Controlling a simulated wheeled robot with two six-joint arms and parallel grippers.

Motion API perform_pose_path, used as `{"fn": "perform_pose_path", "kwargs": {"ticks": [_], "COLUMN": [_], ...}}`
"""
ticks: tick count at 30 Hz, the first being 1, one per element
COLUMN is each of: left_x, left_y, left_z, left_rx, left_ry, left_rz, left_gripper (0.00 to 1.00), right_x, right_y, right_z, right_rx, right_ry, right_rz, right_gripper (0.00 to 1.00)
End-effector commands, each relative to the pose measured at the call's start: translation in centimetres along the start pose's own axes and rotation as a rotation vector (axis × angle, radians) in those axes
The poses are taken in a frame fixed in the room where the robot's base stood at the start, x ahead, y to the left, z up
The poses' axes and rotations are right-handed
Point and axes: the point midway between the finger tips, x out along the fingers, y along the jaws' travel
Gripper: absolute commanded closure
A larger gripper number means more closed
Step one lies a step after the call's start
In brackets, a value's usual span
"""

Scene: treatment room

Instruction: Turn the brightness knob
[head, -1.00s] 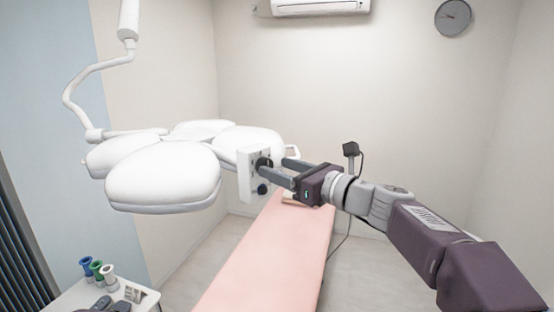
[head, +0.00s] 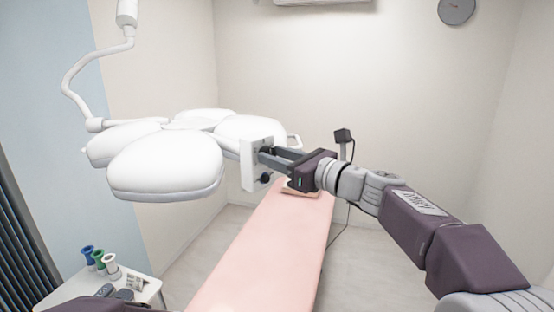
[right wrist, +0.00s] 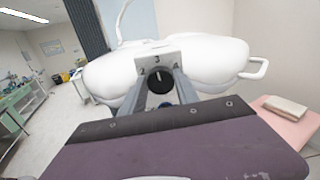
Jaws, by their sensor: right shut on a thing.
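A white control panel (head: 250,172) hangs on the side of the white surgical lamp (head: 166,166). In the right wrist view the panel (right wrist: 145,63) carries a black dial knob (right wrist: 160,79) with the figures 2, 3 and 4 around it. The knob's white mark points up, near the 3. My right gripper (head: 268,155) reaches the panel from the right and is shut on this knob, its fingers on either side and partly hiding it. My left gripper is not in view.
A pink treatment bed (head: 262,255) runs below the lamp and my right arm. A white side table (head: 150,288) at the lower left holds blue, green and white holders (head: 98,258). A dark device on a stand (head: 343,135) is behind my right gripper.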

Motion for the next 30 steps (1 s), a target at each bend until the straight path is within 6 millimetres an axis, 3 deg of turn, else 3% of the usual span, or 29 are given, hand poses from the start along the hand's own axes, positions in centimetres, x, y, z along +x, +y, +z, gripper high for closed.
{"fn": "perform_pose_path", "kwargs": {"ticks": [12, 30], "left_x": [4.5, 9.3], "left_y": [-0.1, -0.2], "left_z": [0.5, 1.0], "left_rx": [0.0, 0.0], "left_ry": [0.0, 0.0], "left_rz": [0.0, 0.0], "left_gripper": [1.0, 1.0], "right_x": [0.0, 0.0], "right_y": [0.2, 0.4], "right_z": [-0.5, -0.5], "right_rx": [-0.344, -0.914], "right_ry": [-0.003, -0.003], "right_rz": [0.001, 0.0], "right_gripper": [1.0, 1.0]}}
